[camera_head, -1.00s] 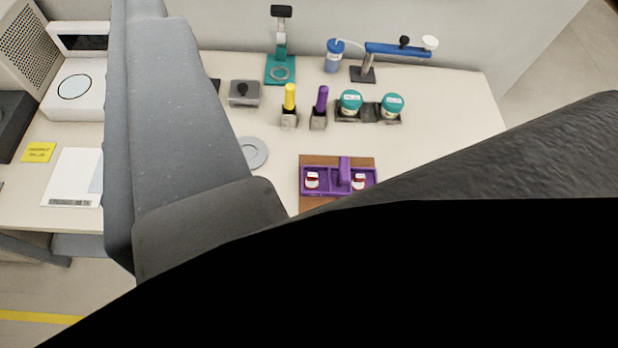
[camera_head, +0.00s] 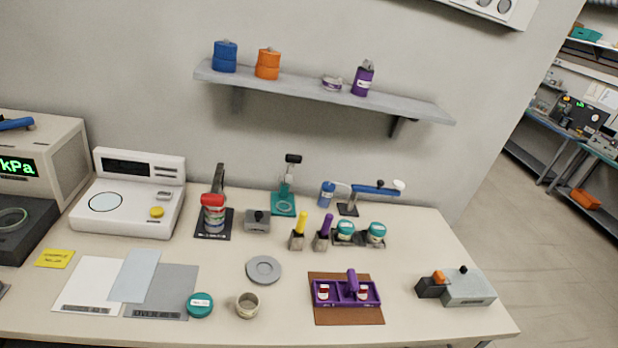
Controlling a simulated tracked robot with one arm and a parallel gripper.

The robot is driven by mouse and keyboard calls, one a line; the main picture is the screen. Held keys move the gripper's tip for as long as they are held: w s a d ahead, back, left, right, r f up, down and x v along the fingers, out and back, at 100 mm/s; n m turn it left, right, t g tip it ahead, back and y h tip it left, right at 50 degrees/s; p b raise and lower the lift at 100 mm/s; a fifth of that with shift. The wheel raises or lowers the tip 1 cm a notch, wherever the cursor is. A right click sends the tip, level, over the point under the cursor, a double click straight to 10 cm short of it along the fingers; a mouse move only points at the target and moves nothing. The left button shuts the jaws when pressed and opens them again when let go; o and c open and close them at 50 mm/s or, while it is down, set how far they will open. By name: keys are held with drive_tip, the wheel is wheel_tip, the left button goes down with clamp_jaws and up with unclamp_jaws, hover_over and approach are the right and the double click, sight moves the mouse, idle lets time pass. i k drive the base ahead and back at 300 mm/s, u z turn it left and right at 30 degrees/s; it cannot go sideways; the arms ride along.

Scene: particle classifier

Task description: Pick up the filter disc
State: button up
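A flat grey round disc (camera_head: 263,269) with a raised centre lies on the table, left of the purple tray. It may be the filter disc, but I cannot tell for sure. An open jar (camera_head: 247,306) stands in front of it, and a teal lid (camera_head: 200,305) lies to the left of that jar. My gripper is not in view, so its state and any load are hidden.
A purple tray (camera_head: 347,300) on a brown mat holds small red-and-white jars. Behind are yellow-handled (camera_head: 301,225) and purple-handled (camera_head: 325,226) tools and a teal stand (camera_head: 284,208). A wall shelf (camera_head: 300,90) overhangs the back. Table between disc and tray is clear.

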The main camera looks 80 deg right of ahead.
sight(362, 295)
drive_tip(key=u, duration=0.25)
drive_tip(key=k, duration=2)
drive_tip(key=z, duration=1.9)
drive_tip(key=i, duration=1.05)
drive_tip(key=u, duration=0.1)
